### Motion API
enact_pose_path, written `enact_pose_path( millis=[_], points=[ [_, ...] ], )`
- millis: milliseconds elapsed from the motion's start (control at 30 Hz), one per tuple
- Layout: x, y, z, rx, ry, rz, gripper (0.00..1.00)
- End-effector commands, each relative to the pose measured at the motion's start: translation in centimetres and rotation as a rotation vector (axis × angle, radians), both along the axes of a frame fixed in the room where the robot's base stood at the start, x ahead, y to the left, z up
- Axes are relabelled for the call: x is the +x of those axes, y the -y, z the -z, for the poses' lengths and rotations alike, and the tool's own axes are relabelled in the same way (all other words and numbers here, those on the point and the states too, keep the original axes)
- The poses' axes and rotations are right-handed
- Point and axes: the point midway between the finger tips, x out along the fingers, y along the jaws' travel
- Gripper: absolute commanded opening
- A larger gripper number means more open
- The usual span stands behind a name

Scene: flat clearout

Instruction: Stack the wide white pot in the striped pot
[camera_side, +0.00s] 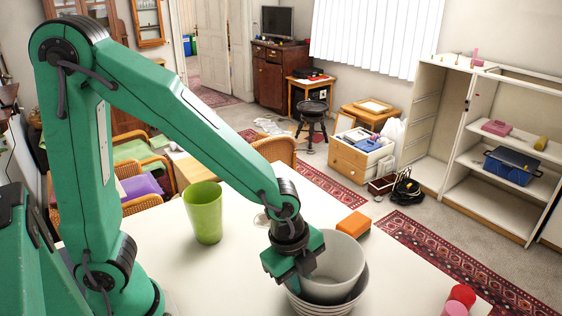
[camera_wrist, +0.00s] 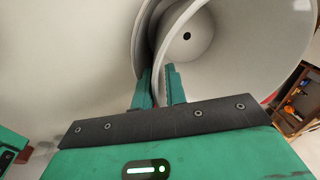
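The wide white pot (camera_side: 338,262) is a plain pale pot, its lower part inside the striped pot (camera_side: 316,309) and its rim standing well above it. The striped pot is a pale bowl with grey bands near the lower edge of the side view. My gripper (camera_side: 308,268) is at the white pot's left rim. In the wrist view my gripper (camera_wrist: 159,80) has one finger inside the white pot (camera_wrist: 215,50) and one outside, closed on its wall. The pot's inner base with a dark hole shows there. Whether its base touches the striped pot is hidden.
A green cup (camera_side: 204,212) stands on the white table (camera_side: 205,275) to the left. An orange block (camera_side: 353,224) lies behind the pots. A red and pink item (camera_side: 459,299) is at the front right. A clear glass is partly hidden behind my arm.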

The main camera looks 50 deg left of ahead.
Motion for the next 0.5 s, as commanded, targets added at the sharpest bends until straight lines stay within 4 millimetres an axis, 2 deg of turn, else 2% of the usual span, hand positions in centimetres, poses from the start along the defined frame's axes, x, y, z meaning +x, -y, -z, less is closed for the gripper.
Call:
enact_pose_path(
  millis=[267, 500],
  points=[
    [0.0, 0.0, -1.2, -0.001, 0.003, 0.0, 0.13],
    [-0.4, -0.2, -3.7, -0.003, 0.005, 0.0, 0.13]
  ],
)
